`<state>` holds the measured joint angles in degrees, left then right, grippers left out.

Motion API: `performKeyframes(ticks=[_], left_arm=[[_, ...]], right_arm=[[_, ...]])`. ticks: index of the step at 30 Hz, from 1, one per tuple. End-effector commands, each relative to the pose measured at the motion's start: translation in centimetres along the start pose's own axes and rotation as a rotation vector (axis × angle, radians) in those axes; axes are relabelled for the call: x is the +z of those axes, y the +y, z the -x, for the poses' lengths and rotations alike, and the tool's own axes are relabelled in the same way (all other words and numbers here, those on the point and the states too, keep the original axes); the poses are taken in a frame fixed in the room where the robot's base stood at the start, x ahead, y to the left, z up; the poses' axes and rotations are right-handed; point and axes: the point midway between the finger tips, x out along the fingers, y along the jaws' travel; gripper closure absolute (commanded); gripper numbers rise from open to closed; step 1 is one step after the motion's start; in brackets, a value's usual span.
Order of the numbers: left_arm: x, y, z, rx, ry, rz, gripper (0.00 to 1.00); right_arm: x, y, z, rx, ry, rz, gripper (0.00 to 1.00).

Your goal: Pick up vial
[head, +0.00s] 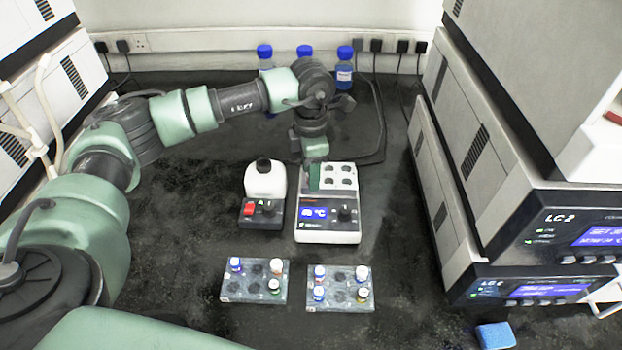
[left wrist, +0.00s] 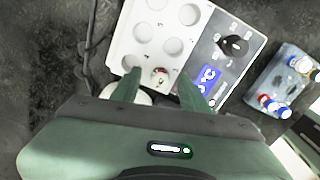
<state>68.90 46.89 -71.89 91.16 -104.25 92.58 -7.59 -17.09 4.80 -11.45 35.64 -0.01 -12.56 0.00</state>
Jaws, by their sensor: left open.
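A vial (left wrist: 160,73) with a small reddish-and-white top sits in a corner well of the white heating block (left wrist: 146,42). In the head view the heater (head: 330,232) stands mid-bench, and the vial is hidden behind my left gripper (head: 313,180). My left gripper points down over the block's left side. In the left wrist view its two green fingers (left wrist: 160,80) are open, one on each side of the vial. I cannot tell whether they touch it. The other block wells that show look empty. My right gripper is not in view.
Two grey racks (head: 228,292) (head: 340,303) with several capped vials stand in front. A white-topped mixer (head: 265,183) is left of the heater. Blue-capped bottles (head: 344,70) stand behind. LC units (head: 545,235) border the right, and a blue sponge (head: 495,335) lies front right.

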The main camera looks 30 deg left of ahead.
Motion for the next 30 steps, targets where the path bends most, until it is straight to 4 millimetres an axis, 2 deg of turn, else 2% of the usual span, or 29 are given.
performKeyframes(ticks=[1,6,16,20,26,30], left_arm=[[0.0,0.0,0.0,0.000,0.000,0.000,0.55],[0.0,0.0,0.0,0.000,0.000,0.000,1.00],[0.0,0.0,0.1,0.000,0.000,0.000,1.00],[0.1,0.0,0.7,0.000,-0.002,0.000,1.00],[0.1,0.1,3.6,0.002,-0.004,0.001,1.00],[0.2,0.1,7.2,0.003,-0.006,0.001,1.00]], right_arm=[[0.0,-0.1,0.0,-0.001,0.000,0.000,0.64],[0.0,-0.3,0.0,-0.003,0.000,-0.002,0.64],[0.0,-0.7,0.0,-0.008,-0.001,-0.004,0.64],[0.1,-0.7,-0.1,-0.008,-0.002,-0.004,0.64],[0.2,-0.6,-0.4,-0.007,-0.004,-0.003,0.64],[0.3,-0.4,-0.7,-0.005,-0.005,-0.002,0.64]])
